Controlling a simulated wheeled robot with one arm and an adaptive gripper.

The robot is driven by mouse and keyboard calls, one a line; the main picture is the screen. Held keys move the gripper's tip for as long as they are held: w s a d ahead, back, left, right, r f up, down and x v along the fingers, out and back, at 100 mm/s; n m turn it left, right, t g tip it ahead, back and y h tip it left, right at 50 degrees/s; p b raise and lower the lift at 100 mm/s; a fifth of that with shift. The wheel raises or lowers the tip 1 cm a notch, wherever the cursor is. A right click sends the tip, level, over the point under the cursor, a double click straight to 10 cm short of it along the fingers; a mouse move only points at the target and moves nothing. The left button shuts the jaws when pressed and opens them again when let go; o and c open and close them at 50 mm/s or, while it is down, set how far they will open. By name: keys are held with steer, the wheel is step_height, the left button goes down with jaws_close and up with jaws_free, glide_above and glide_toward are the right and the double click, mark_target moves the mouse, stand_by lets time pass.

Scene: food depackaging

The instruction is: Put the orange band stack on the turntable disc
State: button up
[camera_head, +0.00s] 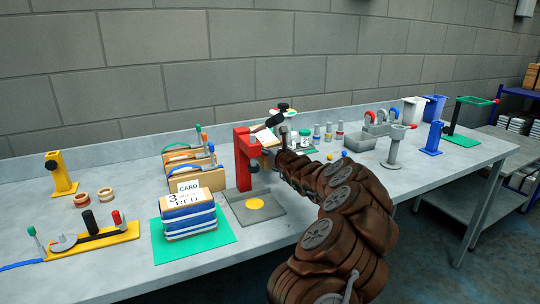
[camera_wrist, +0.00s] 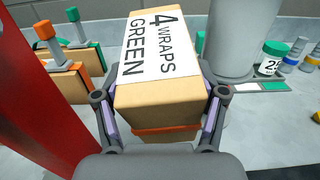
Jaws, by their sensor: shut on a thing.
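My gripper (camera_wrist: 160,122) is shut on a tan block-like stack (camera_wrist: 158,103) with an orange band (camera_wrist: 165,129) around its lower part. Its white label reads "4 WRAPS GREEN". The fingers press its two sides and hold it tilted. In the head view the held stack (camera_head: 265,136) shows beside the red press frame, partly hidden by my arm. A small raised top with coloured pieces (camera_head: 282,108) stands behind it; I cannot tell if this is the turntable disc. A grey cylinder (camera_wrist: 240,38) stands behind the stack in the wrist view.
Tan banded stacks (camera_head: 208,180) stand behind. Bench space is clear at front right.

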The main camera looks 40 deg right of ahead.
steer(key=shift+f+p, duration=0.3)
steer(key=shift+f, duration=1.65)
steer(key=shift+f+b, duration=0.35)
steer(key=shift+f, duration=0.25)
steer(key=o, duration=1.8)
steer(key=shift+r, duration=0.1)
